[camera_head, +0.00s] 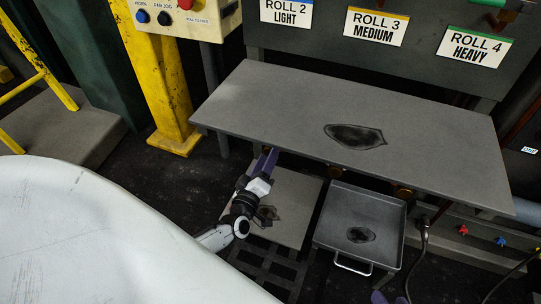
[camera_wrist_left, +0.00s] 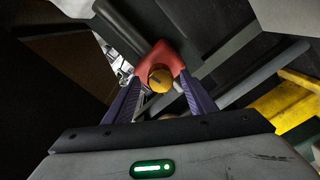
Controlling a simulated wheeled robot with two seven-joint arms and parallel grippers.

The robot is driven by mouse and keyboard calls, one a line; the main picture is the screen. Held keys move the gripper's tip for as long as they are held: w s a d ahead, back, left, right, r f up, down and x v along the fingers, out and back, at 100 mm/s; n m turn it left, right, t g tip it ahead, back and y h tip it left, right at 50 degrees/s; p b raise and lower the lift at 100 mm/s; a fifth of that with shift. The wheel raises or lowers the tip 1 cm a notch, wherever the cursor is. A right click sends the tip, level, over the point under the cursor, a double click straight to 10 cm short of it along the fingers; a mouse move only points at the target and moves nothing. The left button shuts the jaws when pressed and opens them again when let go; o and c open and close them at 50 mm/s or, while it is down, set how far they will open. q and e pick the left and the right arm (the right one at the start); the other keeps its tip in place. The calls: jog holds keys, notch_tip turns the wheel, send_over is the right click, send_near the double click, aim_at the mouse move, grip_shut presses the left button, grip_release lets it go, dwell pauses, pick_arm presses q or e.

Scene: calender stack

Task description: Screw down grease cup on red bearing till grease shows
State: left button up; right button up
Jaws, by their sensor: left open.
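A red bearing (camera_wrist_left: 161,54) is at the centre of the left wrist view, with a round yellow-brass grease cup (camera_wrist_left: 160,79) on its near side. My left gripper (camera_wrist_left: 160,86) is open; its purple fingers stand on either side of the cup, and I cannot tell if they touch it. In the head view my left gripper (camera_head: 266,158) reaches under the front edge of the grey table, and the red bearing is hidden there. I see no grease at the cup. Purple tips of my right gripper (camera_head: 389,298) show at the bottom edge of the head view.
The grey table (camera_head: 270,100) overhangs the left gripper, with a dark stain on top. A metal tray (camera_head: 335,225) and a lower plate (camera_head: 290,190) sit below. Brass round parts (camera_head: 403,193) show under the table edge. A yellow column (camera_head: 160,80) stands left; a hose (camera_head: 424,250) hangs right.

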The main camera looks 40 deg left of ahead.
pick_arm(q)
jog(key=shift+x, duration=1.2)
pick_arm(e)
jog(key=shift+w+a+r+t, duration=0.1)
jog(key=shift+a+r+t, duration=0.2)
jog(key=shift+r, duration=0.1)
pick_arm(q)
jog(key=shift+d, duration=0.1)
jog(key=c, duration=1)
jog(key=shift+c, duration=0.2)
pick_arm(e)
jog(key=shift+d, duration=0.1)
pick_arm(q)
jog(key=shift+m, duration=0.3)
